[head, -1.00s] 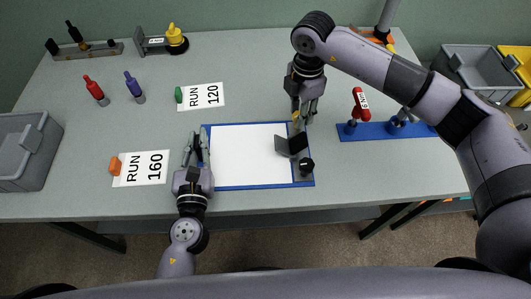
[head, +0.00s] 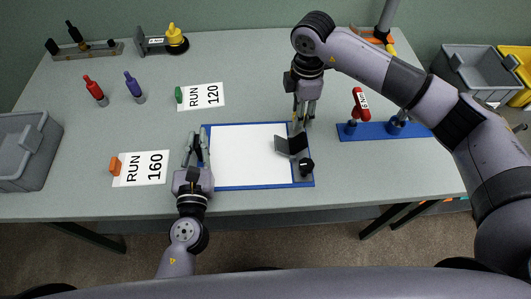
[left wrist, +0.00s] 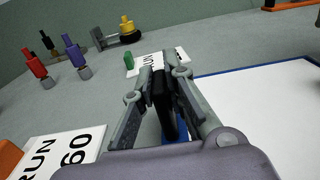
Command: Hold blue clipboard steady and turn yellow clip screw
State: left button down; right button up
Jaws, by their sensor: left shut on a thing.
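The blue clipboard (head: 250,187) with a white sheet lies flat at the table's front middle. A grey clip plate (head: 291,146) stands tilted at its right side, with a black knob (head: 306,166) in front. My left gripper (head: 196,146) is at the clipboard's left edge, shut on a black grip (left wrist: 163,100) there. My right gripper (head: 303,121) points down at the clipboard's far right corner, over the clip. Its fingers largely hide the yellow clip screw, and I cannot tell whether they are shut on it.
RUN 160 (head: 150,169) and RUN 120 (head: 207,96) cards lie left and behind. Red (head: 94,89) and blue (head: 133,85) handled tools stand at the back left. A blue tool rack (head: 365,132) is on the right. Grey bins (head: 475,65) flank the table.

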pick_arm(q)
jog(key=shift+f, duration=0.25)
pick_arm(e)
jog(key=shift+r, duration=3)
pick_arm(q)
jog(key=c, duration=2)
grip_release()
jog(key=shift+o, duration=0.6)
jog(key=shift+w, duration=0.1)
pick_arm(e)
jog(key=shift+w+f, duration=0.1)
jog(key=shift+w, duration=0.05)
pick_arm(q)
jog(key=shift+r, duration=0.1)
jog(key=shift+o, duration=0.3)
jog(key=o, duration=0.5)
jog(key=shift+r, duration=0.1)
